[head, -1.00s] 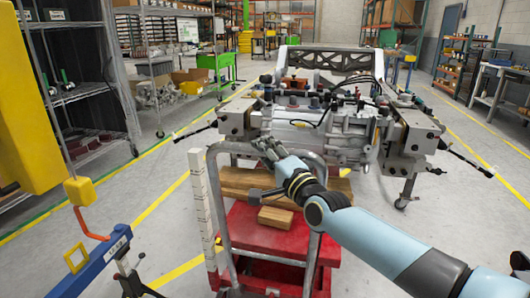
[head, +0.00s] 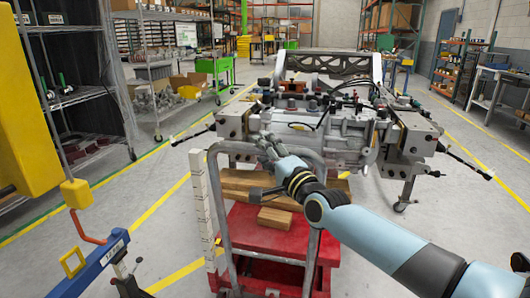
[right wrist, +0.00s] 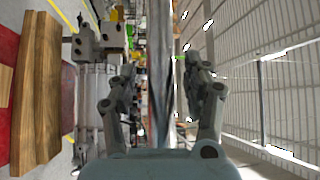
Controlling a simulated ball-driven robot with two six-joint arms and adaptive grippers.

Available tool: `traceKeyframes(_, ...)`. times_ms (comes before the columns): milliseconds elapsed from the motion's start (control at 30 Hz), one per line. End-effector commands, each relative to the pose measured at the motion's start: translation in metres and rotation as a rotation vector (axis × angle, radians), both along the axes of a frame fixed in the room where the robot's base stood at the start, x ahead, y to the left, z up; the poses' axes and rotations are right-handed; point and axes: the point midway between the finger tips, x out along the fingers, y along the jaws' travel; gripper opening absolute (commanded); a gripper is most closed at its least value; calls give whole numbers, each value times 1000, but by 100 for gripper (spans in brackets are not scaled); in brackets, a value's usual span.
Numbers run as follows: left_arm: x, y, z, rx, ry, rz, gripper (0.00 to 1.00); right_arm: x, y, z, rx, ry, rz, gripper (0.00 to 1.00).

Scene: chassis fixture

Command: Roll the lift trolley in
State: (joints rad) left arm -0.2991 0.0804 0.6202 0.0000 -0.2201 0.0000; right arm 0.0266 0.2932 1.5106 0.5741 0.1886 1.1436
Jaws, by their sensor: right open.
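The lift trolley (head: 270,245) is red with a grey tubular push handle (head: 222,205) and wooden blocks (head: 275,217) on its deck. It stands in front of the chassis fixture, which bears a grey drive unit (head: 325,135); the handle's top overlaps the unit in the head view. My right gripper (head: 268,148) is at the top bar of the handle. In the right wrist view its fingers (right wrist: 167,95) are apart, with a grey bar (right wrist: 161,60) between them; contact cannot be told. The wooden blocks (right wrist: 38,90) show at the left there. My left gripper is out of view.
A white graduated post (head: 201,205) stands at the trolley's left. A blue beam (head: 92,268) and a yellow hoist block with a hook (head: 76,193) are at the lower left. Shelving (head: 85,100) lines the left.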

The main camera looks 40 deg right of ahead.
Motion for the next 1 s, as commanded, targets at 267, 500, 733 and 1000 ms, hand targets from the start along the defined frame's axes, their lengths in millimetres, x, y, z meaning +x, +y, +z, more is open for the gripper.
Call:
traceKeyframes(267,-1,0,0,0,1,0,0,-24,2,-4,1,1,1,49)
traceKeyframes(500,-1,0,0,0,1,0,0,-78,6,-11,1,3,2,49)
traceKeyframes(733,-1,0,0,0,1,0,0,-112,7,-16,-1,2,0,49)
traceKeyframes(1000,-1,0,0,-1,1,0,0,-119,8,-16,0,0,0,49)
